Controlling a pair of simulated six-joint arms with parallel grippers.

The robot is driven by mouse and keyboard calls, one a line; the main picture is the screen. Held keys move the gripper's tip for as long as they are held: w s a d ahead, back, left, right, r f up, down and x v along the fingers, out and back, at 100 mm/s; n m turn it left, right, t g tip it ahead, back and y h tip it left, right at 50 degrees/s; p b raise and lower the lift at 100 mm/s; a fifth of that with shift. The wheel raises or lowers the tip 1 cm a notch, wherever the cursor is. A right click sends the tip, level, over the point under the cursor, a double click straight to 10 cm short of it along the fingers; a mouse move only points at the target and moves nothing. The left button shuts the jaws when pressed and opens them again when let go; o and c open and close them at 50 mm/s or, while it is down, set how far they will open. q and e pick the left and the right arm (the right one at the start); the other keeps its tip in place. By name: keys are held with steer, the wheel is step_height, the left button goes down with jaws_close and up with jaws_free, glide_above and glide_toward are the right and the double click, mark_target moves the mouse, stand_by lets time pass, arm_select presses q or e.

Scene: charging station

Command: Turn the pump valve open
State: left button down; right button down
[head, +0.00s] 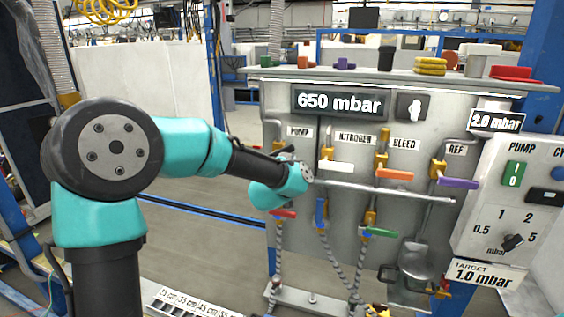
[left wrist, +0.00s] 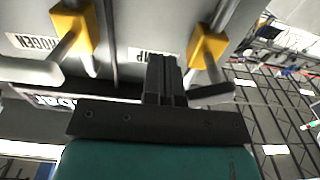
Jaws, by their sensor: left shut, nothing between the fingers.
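The grey panel (head: 430,120) carries a PUMP label (head: 299,132). In the left wrist view the label shows upside down, partly covered by my fingers. The pump valve has a brass body (left wrist: 208,48) and a dark handle (left wrist: 211,91). My left gripper (left wrist: 165,65) is shut and empty. Its fingers lie just left of the dark handle in the left wrist view; I cannot tell whether they touch it. My right gripper is not in view.
Beside it are the nitrogen valve's white handle (head: 350,167), the bleed's orange handle (head: 394,174) and the ref's purple handle (head: 457,182). A horizontal pipe (head: 400,194) runs below. A display (head: 340,102) reads 650 mbar. A target sign (head: 484,274) reads 1.0 mbar.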

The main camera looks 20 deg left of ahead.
mark_target(287, 151)
arm_select(q)
steer(key=shift+r, duration=0.65)
steer(key=shift+a+r, duration=0.15)
steer(key=shift+r, duration=0.55)
steer(key=shift+a+r, duration=0.25)
steer(key=shift+r, duration=0.25)
